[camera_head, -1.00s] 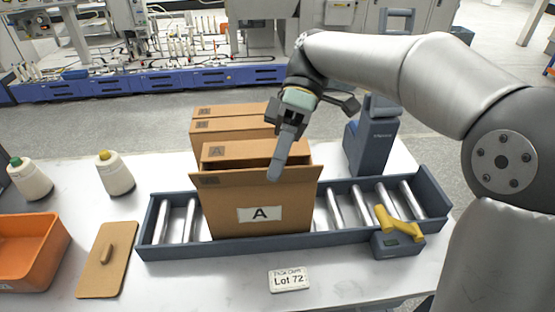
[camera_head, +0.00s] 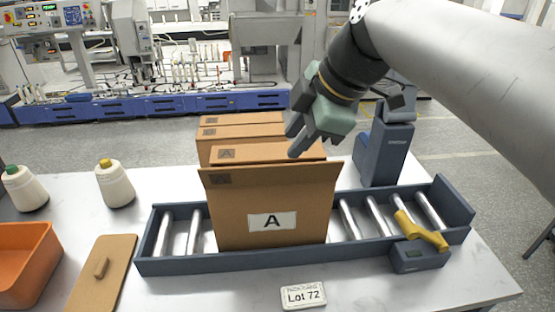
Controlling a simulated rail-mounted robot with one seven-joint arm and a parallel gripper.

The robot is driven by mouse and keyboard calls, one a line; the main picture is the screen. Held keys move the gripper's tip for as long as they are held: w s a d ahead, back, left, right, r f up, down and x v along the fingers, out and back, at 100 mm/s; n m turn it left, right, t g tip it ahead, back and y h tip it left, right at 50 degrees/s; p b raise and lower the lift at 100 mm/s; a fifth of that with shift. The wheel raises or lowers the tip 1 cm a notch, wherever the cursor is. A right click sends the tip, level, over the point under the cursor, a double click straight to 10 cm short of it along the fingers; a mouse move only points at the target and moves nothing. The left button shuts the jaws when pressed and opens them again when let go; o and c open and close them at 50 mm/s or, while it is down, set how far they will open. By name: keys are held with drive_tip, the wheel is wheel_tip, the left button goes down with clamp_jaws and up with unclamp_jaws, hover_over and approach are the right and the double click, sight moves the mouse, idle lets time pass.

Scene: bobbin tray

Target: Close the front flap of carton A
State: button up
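Carton A (camera_head: 235,222) is a brown box with a white "A" label, standing on the roller conveyor. Its front flap (camera_head: 270,178) stands up along the front top edge, leaning slightly toward the camera, and is not folded down. A brown panel (camera_head: 260,152) with a small dark "A" mark shows behind the flap. My gripper (camera_head: 297,139) is above the carton's right half, behind the flap in the picture. Its two grey fingers point down-left with a gap between them and hold nothing. I see no contact with the flap. The carton's inside is hidden.
More brown carton tops (camera_head: 240,131) show behind. The conveyor (camera_head: 290,255) has bare rollers on both sides. A yellow-handled tool (camera_head: 420,232) is at its right, and a dark blue device (camera_head: 385,145) stands behind. Thread cones (camera_head: 115,187) and an orange bin (camera_head: 25,268) are left.

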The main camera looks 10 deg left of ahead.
sight(259, 186)
drive_tip(key=p+x, duration=0.1)
drive_tip(key=x, duration=1.1)
drive_tip(key=shift+a+f, duration=0.25)
clamp_jaws()
